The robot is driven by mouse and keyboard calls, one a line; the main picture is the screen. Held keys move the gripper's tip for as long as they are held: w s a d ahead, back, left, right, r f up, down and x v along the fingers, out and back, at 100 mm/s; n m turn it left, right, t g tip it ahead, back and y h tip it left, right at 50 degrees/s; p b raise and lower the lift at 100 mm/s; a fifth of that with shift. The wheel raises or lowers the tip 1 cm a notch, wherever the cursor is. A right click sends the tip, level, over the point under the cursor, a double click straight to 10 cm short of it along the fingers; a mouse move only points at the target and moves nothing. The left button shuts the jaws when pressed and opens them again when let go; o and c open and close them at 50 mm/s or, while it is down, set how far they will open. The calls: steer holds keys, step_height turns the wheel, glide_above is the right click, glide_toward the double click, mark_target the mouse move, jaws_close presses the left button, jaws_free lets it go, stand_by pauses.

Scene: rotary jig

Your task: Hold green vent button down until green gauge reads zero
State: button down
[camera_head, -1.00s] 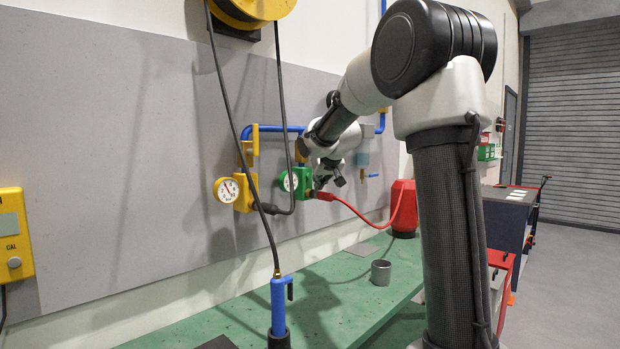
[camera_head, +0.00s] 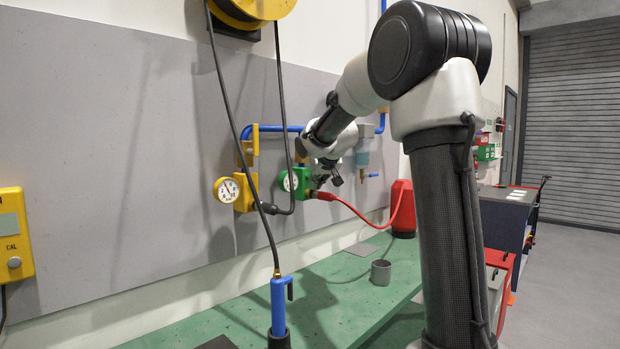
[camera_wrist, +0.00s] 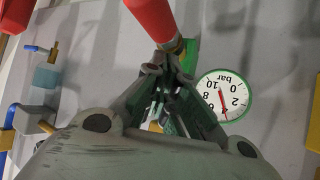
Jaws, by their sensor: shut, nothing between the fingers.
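The green-rimmed gauge (camera_head: 289,181) is on the green valve block (camera_head: 303,182) on the wall panel. In the wrist view the gauge (camera_wrist: 222,95) is upside down; its red needle points to the lower part of the picture, away from the 0. My gripper (camera_head: 329,180) is shut and empty, just right of the green block in the head view. In the wrist view my gripper's fingers (camera_wrist: 170,82) come together in front of the green block (camera_wrist: 191,57), left of the gauge. The vent button cannot be made out; the fingers may hide it. Contact cannot be told.
A red hose (camera_head: 352,208) runs from the block's red connector (camera_head: 325,196) to a red container (camera_head: 402,210). Left are a yellow-block gauge (camera_head: 227,190) and hanging black hoses. A grey cup (camera_head: 381,272) stands on the green bench (camera_head: 335,300).

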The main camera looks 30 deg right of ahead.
steer(key=shift+w+a, duration=0.1)
steer(key=shift+w, duration=0.25)
stand_by(0.7)
stand_by(1.6)
steer(key=shift+s+d, duration=0.25)
steer(key=shift+s, duration=0.5)
steer(key=shift+s, duration=0.1)
steer(key=shift+s+d, duration=0.3)
steer(key=shift+s, duration=0.45)
steer(key=shift+s+d, duration=0.25)
steer(key=shift+s, duration=0.5)
steer(key=shift+s+d, duration=0.3)
steer(key=shift+s, duration=0.45)
steer(key=shift+s, duration=0.1)
steer(key=s+a+f+g, duration=0.2)
steer(key=s+a+f, duration=0.1)
steer(key=s, duration=0.9)
steer(key=s+a+f+n+g+y, duration=0.1)
steer(key=s+f, duration=0.4)
steer(key=s, duration=0.8)
steer(key=s+a+f+n+g+y, duration=0.1)
steer(key=s+a+f+g, duration=0.2)
steer(key=s, duration=1)
steer(key=a+f, duration=0.1)
steer(key=a, duration=0.2)
